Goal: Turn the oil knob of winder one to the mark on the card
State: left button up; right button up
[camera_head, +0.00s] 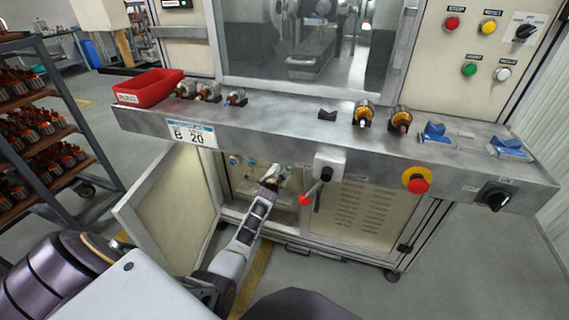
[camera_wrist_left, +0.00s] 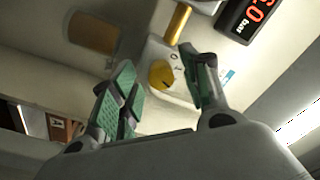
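The card (camera_head: 192,134) on the front edge of the winder's steel shelf reads "B 20". Below it a cabinet door (camera_head: 172,195) stands open. My left gripper (camera_head: 274,174) reaches into that opening. In the left wrist view a round yellow knob (camera_wrist_left: 161,74) sits on a pale plate with small marks beside it. My left gripper (camera_wrist_left: 158,62) is open, with one green-padded finger on either side of the knob and a visible gap to the right finger. I cannot tell whether either finger touches it. The knob cannot be made out in the head view. My right gripper is not in view.
A lever with a red ball (camera_head: 306,199) hangs just right of my left gripper. A red emergency button (camera_head: 417,182) and black rotary switch (camera_head: 494,195) are further right. A red bin (camera_head: 148,87) and armatures (camera_head: 364,113) sit on the shelf. A red-digit display (camera_wrist_left: 250,18) is near the knob.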

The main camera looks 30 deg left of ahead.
pick_arm(q)
jog(key=shift+s, duration=0.1)
jog(key=shift+s, duration=0.1)
jog(key=v, duration=1.1)
jog(key=shift+s, duration=0.3)
dwell(0.6)
jog(key=shift+s+d+f, duration=0.1)
jog(key=shift+d+f, duration=0.05)
jog(key=shift+f, duration=0.05)
dwell(0.4)
